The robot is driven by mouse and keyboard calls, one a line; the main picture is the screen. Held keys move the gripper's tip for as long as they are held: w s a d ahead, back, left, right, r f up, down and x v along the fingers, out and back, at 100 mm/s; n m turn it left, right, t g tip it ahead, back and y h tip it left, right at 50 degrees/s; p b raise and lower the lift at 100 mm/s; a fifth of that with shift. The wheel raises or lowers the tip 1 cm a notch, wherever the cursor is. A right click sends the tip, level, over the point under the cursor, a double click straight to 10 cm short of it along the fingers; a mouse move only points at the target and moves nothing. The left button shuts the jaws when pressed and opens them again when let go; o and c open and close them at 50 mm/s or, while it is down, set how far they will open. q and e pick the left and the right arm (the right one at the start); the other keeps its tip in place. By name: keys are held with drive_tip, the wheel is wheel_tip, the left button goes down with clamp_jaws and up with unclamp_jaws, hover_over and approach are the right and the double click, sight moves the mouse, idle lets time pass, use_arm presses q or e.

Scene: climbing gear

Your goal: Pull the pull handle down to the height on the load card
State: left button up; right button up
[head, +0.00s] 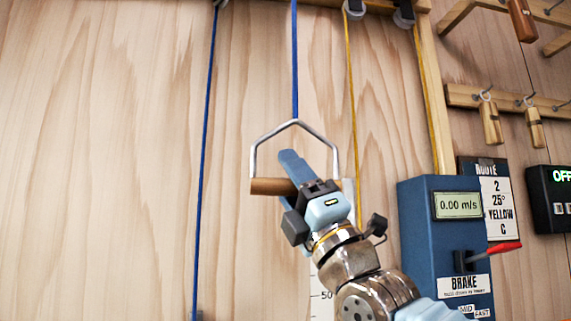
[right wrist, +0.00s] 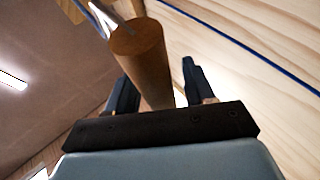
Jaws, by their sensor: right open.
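The pull handle is a bent metal frame with a round wooden bar (head: 268,187), hanging level from a blue rope (head: 295,70). My right gripper (head: 296,170) is at the bar, its jaws open. In the right wrist view the bar's end (right wrist: 140,40) shows between the two fingers (right wrist: 157,85), which stand apart on either side; whether either touches it I cannot tell. A white scale strip (head: 321,295) marked 50 is partly hidden behind my right arm. I see no card marked as a load card. My left gripper is not in view.
A blue box (head: 415,240) reads 0.00 m/s and carries a red-tipped brake lever (head: 490,250). A route card (head: 497,200) and an OFF display (head: 553,195) are at the right. Another blue rope (head: 207,130) and a yellow rope (head: 350,100) flank the handle. The wooden wall at left is clear.

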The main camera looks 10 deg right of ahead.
clamp_jaws()
idle(0.3)
